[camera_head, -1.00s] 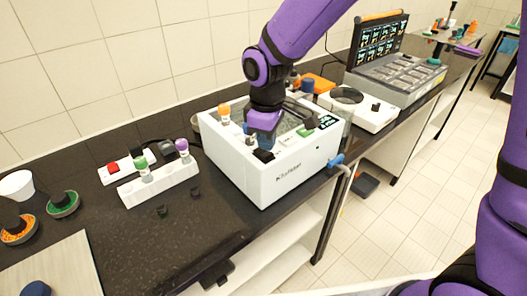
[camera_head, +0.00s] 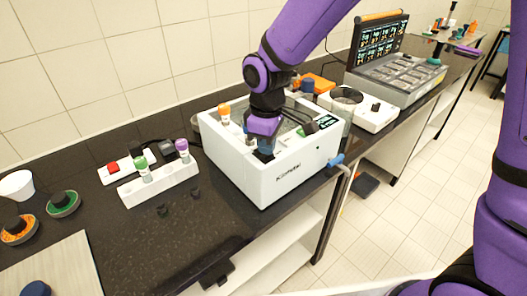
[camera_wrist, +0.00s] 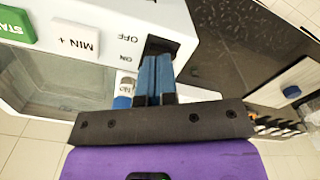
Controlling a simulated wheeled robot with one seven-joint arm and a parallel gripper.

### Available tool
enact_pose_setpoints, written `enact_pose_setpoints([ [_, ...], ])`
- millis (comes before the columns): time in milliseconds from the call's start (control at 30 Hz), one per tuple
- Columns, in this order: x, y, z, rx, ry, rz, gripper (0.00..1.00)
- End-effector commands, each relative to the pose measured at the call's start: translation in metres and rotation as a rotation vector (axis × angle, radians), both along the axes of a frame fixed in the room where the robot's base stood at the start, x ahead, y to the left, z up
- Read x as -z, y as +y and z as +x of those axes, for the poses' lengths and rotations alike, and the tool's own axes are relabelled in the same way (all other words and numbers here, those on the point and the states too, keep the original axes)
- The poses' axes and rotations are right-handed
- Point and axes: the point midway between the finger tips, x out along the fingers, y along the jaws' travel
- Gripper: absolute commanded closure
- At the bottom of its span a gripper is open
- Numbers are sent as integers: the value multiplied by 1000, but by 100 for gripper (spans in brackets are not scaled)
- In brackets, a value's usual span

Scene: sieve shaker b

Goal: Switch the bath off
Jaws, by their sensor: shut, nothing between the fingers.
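The bath (camera_head: 290,176) is a white box on the dark bench, with an open basin on top. In the wrist view, its white panel (camera_wrist: 105,15) carries upside-down OFF and ON labels beside a black switch (camera_wrist: 158,44). My gripper (camera_head: 266,153) is shut and empty, pointing down over the bath's front corner. In the wrist view its blue fingertips (camera_wrist: 155,62) are at the switch and hide part of it. I cannot tell whether they touch it, or which way the switch is set.
A green START button (camera_wrist: 18,24) and a white MIN + button (camera_wrist: 75,38) sit on the same panel. Capped vials, one with an orange cap (camera_head: 224,109), stand in the bath. A white vial rack (camera_head: 160,184) stands left. A white device (camera_head: 365,113) stands right.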

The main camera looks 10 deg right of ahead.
Motion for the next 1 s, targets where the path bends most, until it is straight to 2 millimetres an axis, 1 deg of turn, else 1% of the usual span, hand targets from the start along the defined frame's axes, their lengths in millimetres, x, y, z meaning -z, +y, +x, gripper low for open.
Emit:
enact_pose_setpoints([
  [633, 7, 0, 0, 0, 0, 0, 100],
  [767, 3, 0, 0, 0, -1, 0, 100],
  [1000, -14, 0, 0, 0, -1, 0, 100],
])
